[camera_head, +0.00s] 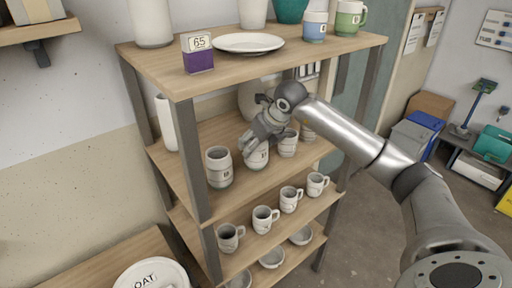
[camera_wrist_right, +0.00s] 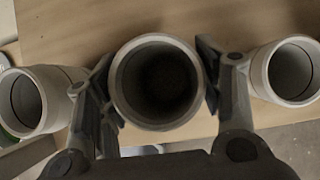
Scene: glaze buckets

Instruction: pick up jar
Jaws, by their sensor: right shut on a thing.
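My right gripper (camera_head: 262,140) reaches into the shelf's second level from the right. It is shut on a pale grey jar (camera_head: 257,158), whose upper part it hides in the head view. In the right wrist view I look down into the open round mouth of this jar (camera_wrist_right: 157,85), with a finger of the gripper (camera_wrist_right: 157,90) on each side. Whether the held jar touches the board I cannot tell. My left gripper is not in view.
The wooden shelf (camera_head: 210,112) has dark metal posts. Its top board bears a white plate (camera_head: 248,43), a purple card holder marked 65 (camera_head: 198,55) and cups. Several mugs stand on the board below, with bowls lower down. The neighbouring jars stand close to my fingers.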

